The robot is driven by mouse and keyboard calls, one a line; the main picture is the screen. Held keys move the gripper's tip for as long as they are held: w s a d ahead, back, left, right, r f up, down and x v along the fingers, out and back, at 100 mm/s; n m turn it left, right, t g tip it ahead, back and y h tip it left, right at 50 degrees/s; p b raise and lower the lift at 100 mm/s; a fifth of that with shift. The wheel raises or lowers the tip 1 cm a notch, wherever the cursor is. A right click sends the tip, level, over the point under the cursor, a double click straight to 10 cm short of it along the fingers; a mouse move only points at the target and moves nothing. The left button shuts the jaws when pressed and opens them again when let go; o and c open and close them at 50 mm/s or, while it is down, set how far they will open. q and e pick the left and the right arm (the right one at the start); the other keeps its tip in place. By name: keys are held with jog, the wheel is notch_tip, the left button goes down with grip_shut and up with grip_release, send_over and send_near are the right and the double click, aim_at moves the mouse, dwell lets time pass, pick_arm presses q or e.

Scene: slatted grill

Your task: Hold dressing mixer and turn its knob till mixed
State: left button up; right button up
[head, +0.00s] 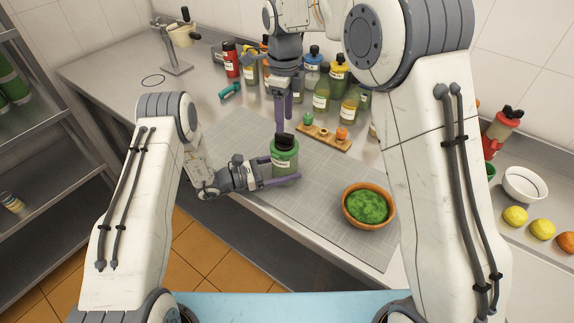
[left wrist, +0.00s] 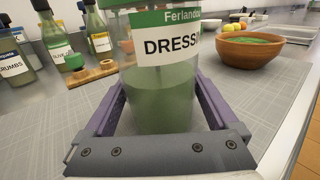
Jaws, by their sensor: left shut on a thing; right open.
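The dressing mixer (head: 285,158) is a green jar with a dark knob (head: 284,140) on top. It stands upright on the grey mat (head: 240,140). My left gripper (head: 275,179) is shut around the jar's lower body from the left. In the left wrist view the mixer (left wrist: 163,90) sits between the purple fingers, its "DRESS" label facing the camera and its top cut off. My right gripper (head: 284,112) points down from above, open, with its fingertips close above the knob or beside it. I cannot tell whether they touch the knob.
A wooden bowl of greens (head: 368,205) stands to the right of the mixer. A wooden rack (head: 324,136) with small coloured pieces lies behind it. Several bottles (head: 321,95) stand farther back. Lemons (head: 515,215) and a white bowl (head: 525,184) are at the right. The mat's left part is clear.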

pick_arm(q)
jog(key=shift+f, duration=0.15)
jog(key=o, duration=1.2)
